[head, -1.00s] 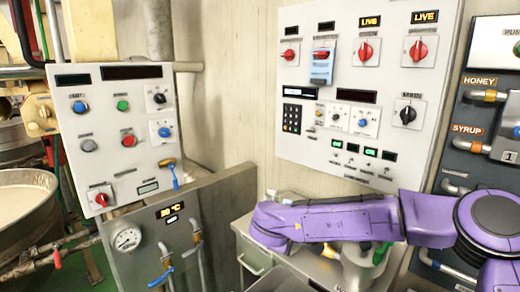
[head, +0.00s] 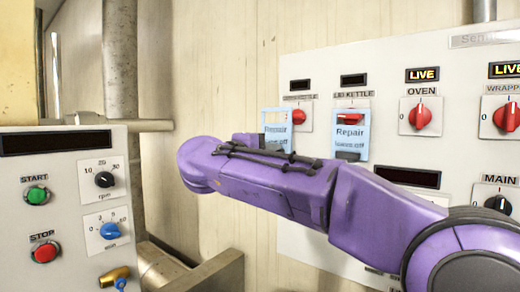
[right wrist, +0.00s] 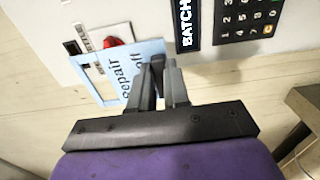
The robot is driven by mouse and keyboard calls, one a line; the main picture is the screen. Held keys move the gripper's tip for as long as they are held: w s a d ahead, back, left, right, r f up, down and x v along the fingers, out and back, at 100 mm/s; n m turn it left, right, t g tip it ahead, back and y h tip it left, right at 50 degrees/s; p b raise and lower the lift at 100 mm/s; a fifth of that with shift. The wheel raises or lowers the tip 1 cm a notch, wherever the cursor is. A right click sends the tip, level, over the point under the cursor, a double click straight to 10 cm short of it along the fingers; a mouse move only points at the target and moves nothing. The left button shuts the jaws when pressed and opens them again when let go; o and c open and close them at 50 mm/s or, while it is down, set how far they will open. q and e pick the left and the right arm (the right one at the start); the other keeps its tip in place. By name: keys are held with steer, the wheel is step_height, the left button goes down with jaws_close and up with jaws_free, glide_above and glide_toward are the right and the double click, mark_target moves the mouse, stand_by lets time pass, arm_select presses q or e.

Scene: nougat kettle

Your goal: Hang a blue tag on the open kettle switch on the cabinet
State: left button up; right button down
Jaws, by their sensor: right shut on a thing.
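The open kettle switch (head: 299,114) is a red knob on a white plate at the cabinet's (head: 400,70) left; its display is dark. A blue "Repair" tag (head: 277,117) with a window in its upper part shows just left of this knob, overlapping the plate's edge. My right gripper (right wrist: 158,78) is shut on this tag's lower end (right wrist: 122,80). In the right wrist view, a red knob (right wrist: 116,42) shows past the tag's edge, outside its window. My left gripper is not in view.
Another blue tag (head: 350,132) hangs on the lid kettle switch, close to the right. The oven switch (head: 422,115) and wrapper switch (head: 508,117) have LIVE displays. A control panel (head: 65,170) stands at left, with a pipe (head: 120,80) behind it. A keypad (right wrist: 248,15) is near the gripper.

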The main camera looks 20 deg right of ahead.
mark_target(285, 149)
steer(key=d, duration=0.1)
steer(key=d+p, duration=0.1)
steer(key=w+d+p, duration=0.1)
steer(key=shift+r, duration=0.3)
steer(key=shift+p+x, duration=0.8)
steer(key=shift+p, duration=0.05)
steer(key=shift+w+d+p, duration=0.25)
steer(key=shift+d+p, duration=0.2)
steer(key=shift+d, duration=0.15)
steer(key=shift+w+d+p, duration=0.25)
steer(key=shift+d+p, duration=0.1)
steer(key=shift+p, duration=0.6)
steer(key=shift+d+f+b, duration=0.15)
steer(key=shift+f+b, duration=0.4)
steer(key=shift+b, duration=0.25)
steer(key=shift+w+d+r+b, duration=0.1)
steer(key=shift+w+d+b, duration=0.3)
steer(key=shift+b, duration=0.5)
